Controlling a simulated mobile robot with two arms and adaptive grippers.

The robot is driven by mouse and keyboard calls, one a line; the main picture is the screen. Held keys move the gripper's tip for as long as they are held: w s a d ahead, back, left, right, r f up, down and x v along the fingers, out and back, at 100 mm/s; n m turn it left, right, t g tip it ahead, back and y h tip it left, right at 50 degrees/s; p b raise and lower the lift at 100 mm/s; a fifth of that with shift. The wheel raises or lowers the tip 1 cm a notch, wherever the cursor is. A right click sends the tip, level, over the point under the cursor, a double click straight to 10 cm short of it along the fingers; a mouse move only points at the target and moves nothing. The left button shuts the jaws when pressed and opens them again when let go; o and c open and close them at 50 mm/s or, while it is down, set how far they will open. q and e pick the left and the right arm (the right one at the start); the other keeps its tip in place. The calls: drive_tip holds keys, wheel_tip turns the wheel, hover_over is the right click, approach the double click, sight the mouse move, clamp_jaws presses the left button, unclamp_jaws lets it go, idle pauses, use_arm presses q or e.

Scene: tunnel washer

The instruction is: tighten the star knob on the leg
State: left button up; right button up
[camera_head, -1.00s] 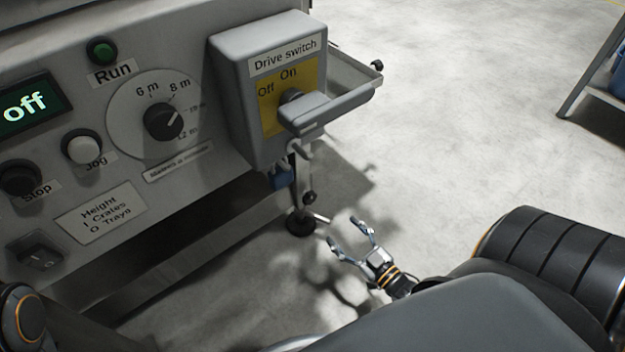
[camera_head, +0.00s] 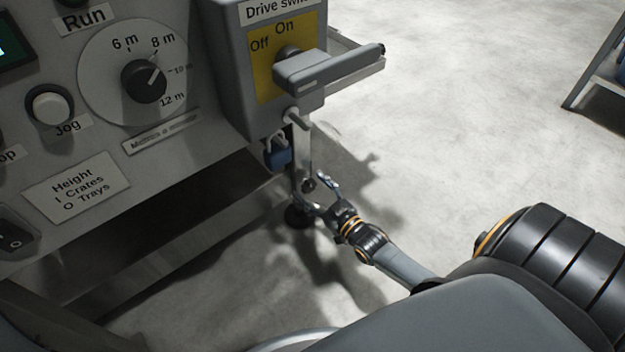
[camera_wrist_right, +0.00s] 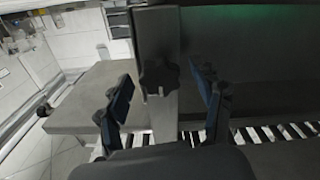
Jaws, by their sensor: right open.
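The star knob (camera_head: 309,184) is a small dark lobed knob on the machine's leg (camera_head: 304,150), below the drive switch box. In the right wrist view the black star knob (camera_wrist_right: 158,77) is near the middle, in front of the pale upright leg (camera_wrist_right: 163,118). My right gripper (camera_head: 311,190) is at the leg, low beside the machine. Its fingers are open, one on each side of the knob in the right wrist view, with a visible gap on both sides. Contact with the knob does not show. My left gripper is out of view.
The drive switch box (camera_head: 228,75) with its grey handle (camera_head: 325,66) overhangs the leg. A blue padlock (camera_head: 278,151) hangs under it. The dark foot (camera_head: 297,217) stands on the floor. Clear floor (camera_head: 470,110) lies to the right.

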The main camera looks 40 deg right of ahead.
drive_tip(key=c, duration=1.2)
drive_tip(key=shift+o, duration=0.2)
